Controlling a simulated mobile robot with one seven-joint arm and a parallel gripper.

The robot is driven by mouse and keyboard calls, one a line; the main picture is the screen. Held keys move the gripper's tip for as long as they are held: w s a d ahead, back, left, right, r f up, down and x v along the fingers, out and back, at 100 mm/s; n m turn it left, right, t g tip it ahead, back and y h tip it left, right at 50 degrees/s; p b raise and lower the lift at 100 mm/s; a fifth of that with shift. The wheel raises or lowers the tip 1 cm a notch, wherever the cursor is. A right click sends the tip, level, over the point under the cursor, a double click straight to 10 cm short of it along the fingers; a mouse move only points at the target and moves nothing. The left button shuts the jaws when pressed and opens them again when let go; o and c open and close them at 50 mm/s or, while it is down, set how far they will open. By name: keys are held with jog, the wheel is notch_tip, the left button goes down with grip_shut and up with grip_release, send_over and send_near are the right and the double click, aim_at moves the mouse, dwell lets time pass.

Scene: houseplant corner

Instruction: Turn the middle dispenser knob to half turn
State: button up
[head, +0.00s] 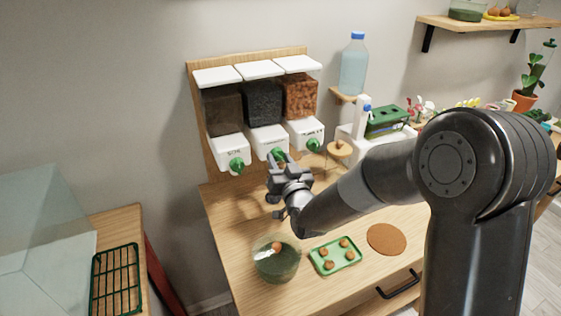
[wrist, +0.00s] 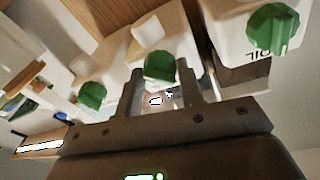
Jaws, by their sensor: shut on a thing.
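The dispenser unit has three hoppers side by side on a wooden back panel (head: 194,108), each with a green knob. The middle knob (head: 277,153) is partly hidden by my gripper (head: 284,163). In the wrist view my gripper (wrist: 158,80) has one finger on each side of the middle knob (wrist: 159,66), shut on it. The left knob (head: 237,165) shows at the upper right of the wrist view (wrist: 273,28). The right knob (head: 314,145) shows at the left of the wrist view (wrist: 92,95). The middle knob's exact turn angle is hard to tell.
Below on the wooden counter (head: 222,220) stand a glass bowl (head: 276,264) with dark green contents, a green tray (head: 335,255) of small brown balls and a round brown mat (head: 387,239). A wooden stand (head: 339,149) and a blue bottle (head: 353,65) are to the right.

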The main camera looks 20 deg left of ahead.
jog(key=shift+m+h, duration=0.6)
jog(key=shift+m, duration=3.8)
jog(key=o, duration=1)
jog(key=shift+r, duration=0.1)
jog(key=v, duration=1.1)
jog(key=shift+r, duration=0.15)
jog(key=shift+w+a, duration=0.1)
